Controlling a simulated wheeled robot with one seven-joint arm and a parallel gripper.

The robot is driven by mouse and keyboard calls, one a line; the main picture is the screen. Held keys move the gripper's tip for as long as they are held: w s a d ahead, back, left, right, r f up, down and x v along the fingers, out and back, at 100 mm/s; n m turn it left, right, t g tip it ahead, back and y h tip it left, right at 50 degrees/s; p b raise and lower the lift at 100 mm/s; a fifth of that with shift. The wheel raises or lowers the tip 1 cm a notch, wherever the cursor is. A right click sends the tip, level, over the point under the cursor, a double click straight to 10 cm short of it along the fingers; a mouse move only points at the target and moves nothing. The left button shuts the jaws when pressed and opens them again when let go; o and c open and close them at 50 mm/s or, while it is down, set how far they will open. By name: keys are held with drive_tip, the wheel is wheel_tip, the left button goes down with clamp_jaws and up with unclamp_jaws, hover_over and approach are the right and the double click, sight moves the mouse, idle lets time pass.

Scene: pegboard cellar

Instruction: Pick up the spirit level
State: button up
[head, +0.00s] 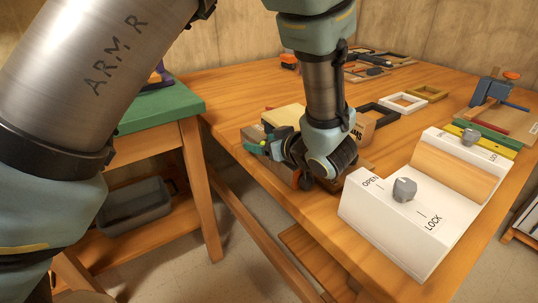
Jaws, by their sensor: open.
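My gripper (292,160) is low over the near left part of the wooden workbench, beside a cardboard box. It is open, and my own wrist hides much of it and what lies around its fingertips. A long yellow bar (483,139) lies on the bench at the right, behind the white box, and is partly hidden by it. It may be the spirit level, but I cannot tell for sure. My gripper is well to the left of this bar and apart from it. A small green piece (252,143) shows just left of my gripper; I cannot tell what it belongs to.
A white box with grey knobs, marked OPEN and LOCK (385,232), fills the bench's near right. The cardboard box (362,127) stands behind my wrist. Picture frames (403,103) and a blue vise (490,92) stand farther back. A green-topped table (165,104) is at left.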

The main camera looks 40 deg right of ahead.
drive_tip(key=shift+c, duration=0.2)
clamp_jaws()
idle(0.4)
